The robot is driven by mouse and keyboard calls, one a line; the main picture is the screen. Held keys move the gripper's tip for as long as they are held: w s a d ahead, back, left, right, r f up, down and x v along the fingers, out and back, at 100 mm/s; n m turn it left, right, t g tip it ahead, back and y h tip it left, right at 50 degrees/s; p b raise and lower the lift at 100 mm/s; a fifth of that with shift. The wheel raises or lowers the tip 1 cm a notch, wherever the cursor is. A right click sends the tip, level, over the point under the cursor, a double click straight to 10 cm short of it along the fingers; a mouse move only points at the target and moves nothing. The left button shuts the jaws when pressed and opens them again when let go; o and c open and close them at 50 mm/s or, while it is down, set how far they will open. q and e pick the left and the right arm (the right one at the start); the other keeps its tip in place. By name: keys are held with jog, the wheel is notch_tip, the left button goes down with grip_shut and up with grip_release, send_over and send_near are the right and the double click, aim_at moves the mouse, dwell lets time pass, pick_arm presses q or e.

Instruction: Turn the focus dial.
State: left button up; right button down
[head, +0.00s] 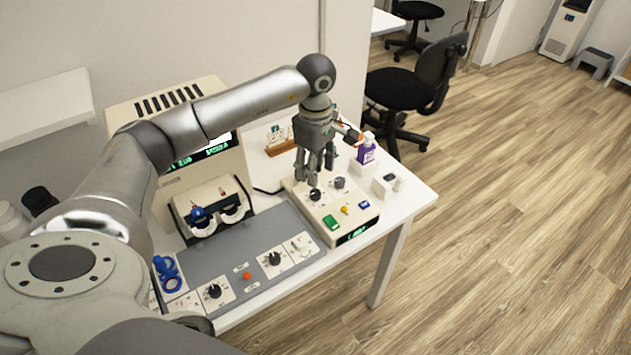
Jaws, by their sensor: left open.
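Several black dials show, and their labels are too small to read, so I cannot tell which one is the focus dial. One black dial (315,194) is on the top of a cream control box (331,208), with a grey knob (340,182) beside it. Two more black dials, a front one (214,291) and a middle one (274,258), are on the grey panel (238,254). My left gripper (314,174) is open, pointing down just above the back of the cream box, close to its black dial. Contact cannot be told. My right gripper is not in view.
The cream box also bears a green button (330,222) and small coloured buttons. A purple bottle (367,149) stands behind it. A red button (247,276) lies between the panel dials. A black chair (410,88) stands beyond the table.

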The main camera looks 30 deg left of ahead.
pick_arm(q)
jog(key=shift+r, duration=2.25)
jog(key=shift+s+f, duration=0.1)
